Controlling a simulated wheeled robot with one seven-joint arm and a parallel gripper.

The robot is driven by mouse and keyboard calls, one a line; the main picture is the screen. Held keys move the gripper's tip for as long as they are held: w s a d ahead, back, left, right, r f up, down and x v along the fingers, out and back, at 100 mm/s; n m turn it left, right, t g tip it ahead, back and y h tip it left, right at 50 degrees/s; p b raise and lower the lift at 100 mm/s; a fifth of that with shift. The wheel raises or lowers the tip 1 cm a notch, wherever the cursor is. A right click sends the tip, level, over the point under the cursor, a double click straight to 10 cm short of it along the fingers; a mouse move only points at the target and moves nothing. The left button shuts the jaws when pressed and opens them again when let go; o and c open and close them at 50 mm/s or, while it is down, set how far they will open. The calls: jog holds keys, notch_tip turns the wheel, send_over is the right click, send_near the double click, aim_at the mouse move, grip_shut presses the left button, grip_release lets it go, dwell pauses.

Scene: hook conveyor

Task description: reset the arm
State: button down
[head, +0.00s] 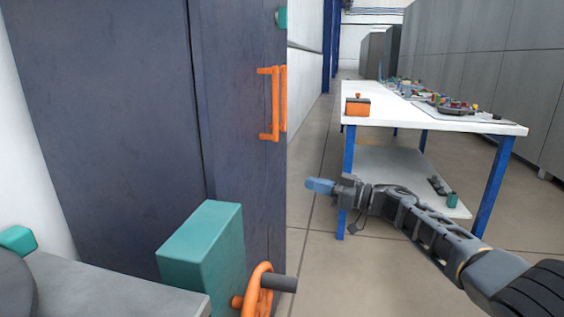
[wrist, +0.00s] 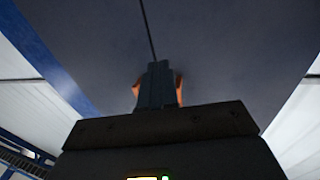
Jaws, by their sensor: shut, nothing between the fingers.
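My arm (head: 430,222) reaches in from the lower right of the head view. My gripper (head: 320,185) points left, toward the dark cabinet, and its blue fingers are shut with nothing between them. It hangs in the air in front of the white table. In the wrist view my gripper (wrist: 157,80) is a dark closed block in the middle. Orange shapes (wrist: 177,88) show on both sides of it, partly hidden by the fingers, against a dark surface.
A dark blue cabinet (head: 120,110) with orange handles (head: 272,103) fills the left. A teal box (head: 205,245) and an orange wheel (head: 260,290) stand low in front. A white table (head: 400,115) holds an orange box (head: 358,106) and small parts. Floor (head: 330,275) is open beneath my gripper.

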jog(key=s+a+f+m+t+h, duration=0.1)
jog(key=s+a+f+m+t, duration=0.25)
jog(key=s+a+f, duration=0.45)
jog(key=s+a+f+m+t, duration=0.2)
jog(key=s+a+f+t, duration=0.3)
jog(key=s, duration=0.6)
jog(key=s+d+f+m+t+h, duration=0.1)
jog(key=s+d+f+m+h, duration=0.2)
jog(key=s, duration=0.6)
jog(key=s+d+f+m+h, duration=0.15)
jog(key=s+h, duration=0.25)
jog(key=s, duration=0.5)
jog(key=s+d+f+m+t+h, duration=0.1)
jog(key=s+d+m+h, duration=0.25)
jog(key=s, duration=0.55)
jog(key=s+d+r+n+g+h, duration=0.1)
jog(key=s+d+r+g+h, duration=0.1)
jog(key=s+d+r, duration=0.35)
jog(key=s+d+r+g+h, duration=0.1)
jog(key=s+d+r+g, duration=0.1)
jog(key=s, duration=0.7)
jog(key=s+d+r+n+g+h, duration=0.1)
jog(key=s+d+r+h, duration=0.2)
jog(key=s, duration=0.5)
notch_tip(320, 180, up, 18)
jog(key=d+y+p, duration=0.1)
jog(key=p, duration=1.6)
jog(key=shift+w+f+p, duration=0.25)
jog(key=shift+w+p, duration=0.05)
jog(key=shift+w, duration=0.05)
